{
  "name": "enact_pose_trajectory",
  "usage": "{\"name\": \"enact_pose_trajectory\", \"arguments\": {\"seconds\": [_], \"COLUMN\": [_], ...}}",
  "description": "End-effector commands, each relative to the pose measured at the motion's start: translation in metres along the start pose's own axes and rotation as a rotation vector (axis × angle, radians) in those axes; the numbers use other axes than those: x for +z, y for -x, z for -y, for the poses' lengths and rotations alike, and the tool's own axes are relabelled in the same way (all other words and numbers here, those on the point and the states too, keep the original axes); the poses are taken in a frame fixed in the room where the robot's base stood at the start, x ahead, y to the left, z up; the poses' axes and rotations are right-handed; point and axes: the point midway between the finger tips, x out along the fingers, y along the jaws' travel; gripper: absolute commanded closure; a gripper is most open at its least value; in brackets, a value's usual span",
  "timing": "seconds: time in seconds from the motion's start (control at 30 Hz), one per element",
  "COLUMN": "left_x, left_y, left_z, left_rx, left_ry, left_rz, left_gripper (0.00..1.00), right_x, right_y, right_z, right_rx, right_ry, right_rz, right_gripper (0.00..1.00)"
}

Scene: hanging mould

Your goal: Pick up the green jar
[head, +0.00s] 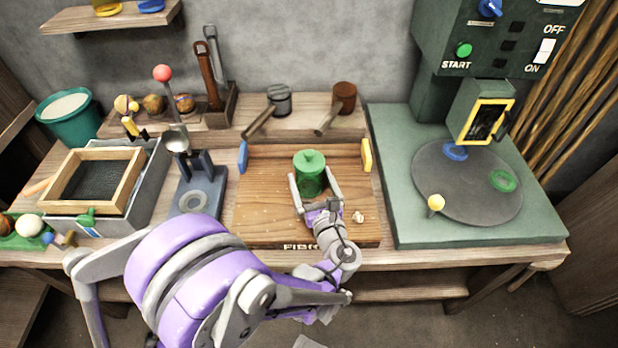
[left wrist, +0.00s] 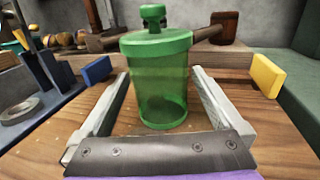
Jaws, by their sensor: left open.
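The green jar (head: 309,174) stands upright on the wooden board (head: 262,210) in the middle of the bench. It has a green lid with a knob and a see-through green body. My left gripper (head: 314,188) is open, with one finger on each side of the jar. In the left wrist view the jar (left wrist: 160,85) stands between the two fingers of the gripper (left wrist: 160,100), with a gap visible on both sides. My right gripper is not in view.
A blue block (head: 243,156) and a yellow block (head: 367,155) stand at the board's sides. A small pale lump (head: 358,217) lies right of the gripper. A lever press (head: 196,190) stands left, a green machine (head: 467,180) right. Two mallets (head: 345,97) lie behind.

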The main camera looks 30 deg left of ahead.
Motion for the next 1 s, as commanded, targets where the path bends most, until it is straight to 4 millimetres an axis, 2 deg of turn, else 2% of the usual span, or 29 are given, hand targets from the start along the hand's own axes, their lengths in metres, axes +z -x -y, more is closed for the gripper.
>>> {"name": "enact_pose_trajectory", "arguments": {"seconds": [0.3, 0.6, 1.0], "left_x": [0.002, 0.002, 0.002], "left_y": [-0.044, -0.049, -0.049], "left_z": [-0.001, 0.000, 0.000], "left_rx": [0.003, 0.000, 0.000], "left_ry": [0.000, 0.001, 0.001], "left_rz": [-0.001, -0.001, -0.001], "left_gripper": [0.00, 0.00, 0.72], "right_x": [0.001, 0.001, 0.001], "right_y": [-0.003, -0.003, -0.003], "right_z": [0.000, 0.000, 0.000], "right_rx": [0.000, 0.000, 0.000], "right_ry": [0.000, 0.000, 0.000], "right_rz": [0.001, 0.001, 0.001], "right_gripper": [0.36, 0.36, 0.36]}}
